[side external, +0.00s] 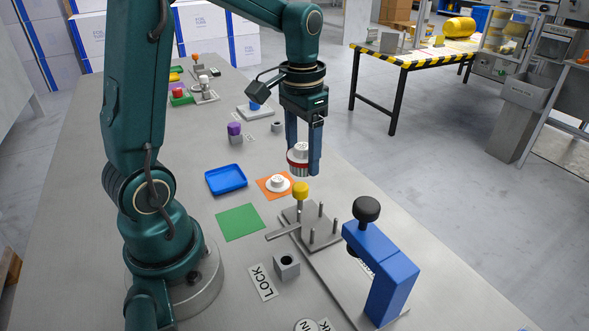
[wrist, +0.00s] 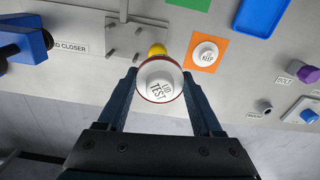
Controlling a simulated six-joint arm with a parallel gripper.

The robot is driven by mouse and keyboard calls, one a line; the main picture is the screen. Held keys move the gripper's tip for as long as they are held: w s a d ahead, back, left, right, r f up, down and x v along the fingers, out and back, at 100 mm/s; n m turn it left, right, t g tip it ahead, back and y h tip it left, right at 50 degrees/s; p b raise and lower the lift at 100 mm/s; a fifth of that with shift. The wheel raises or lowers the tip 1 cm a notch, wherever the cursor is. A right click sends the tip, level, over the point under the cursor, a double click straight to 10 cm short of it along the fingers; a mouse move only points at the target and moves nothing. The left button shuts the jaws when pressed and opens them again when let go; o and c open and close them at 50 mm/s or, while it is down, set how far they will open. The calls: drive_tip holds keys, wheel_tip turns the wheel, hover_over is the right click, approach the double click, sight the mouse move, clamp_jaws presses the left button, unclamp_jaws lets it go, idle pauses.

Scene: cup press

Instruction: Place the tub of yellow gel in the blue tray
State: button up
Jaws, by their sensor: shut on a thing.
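My gripper (side external: 303,165) is shut on a tub (side external: 298,164) with a white lid and a red band, held upright in the air. In the wrist view the lid (wrist: 160,83) fills the space between the fingers (wrist: 165,95), and its print seems to read "LID TEST". The tub's contents are hidden, so I cannot tell whether it holds yellow gel. The blue tray (side external: 226,190) lies on the table, empty, left of the gripper. Part of it shows at the top of the wrist view (wrist: 262,30).
An orange mat (side external: 263,183) bears a white lid-like disc (side external: 278,184). Below the tub stands a grey fixture (side external: 307,230) with posts and a yellow knob (side external: 300,190). A blue press (side external: 385,270) stands at the right. A green mat (side external: 240,222) lies bare near the tray.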

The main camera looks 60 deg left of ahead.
drive_tip(key=s+a+f+n, duration=0.1)
drive_tip(key=s+a+n, duration=0.3)
drive_tip(key=a, duration=0.7)
drive_tip(key=n, duration=0.4)
hover_over(226, 180)
wheel_tip(226, 180, down, 4)
drive_tip(key=shift+f, duration=2.55)
drive_tip(key=shift+f, duration=0.1)
drive_tip(key=o, duration=1.1)
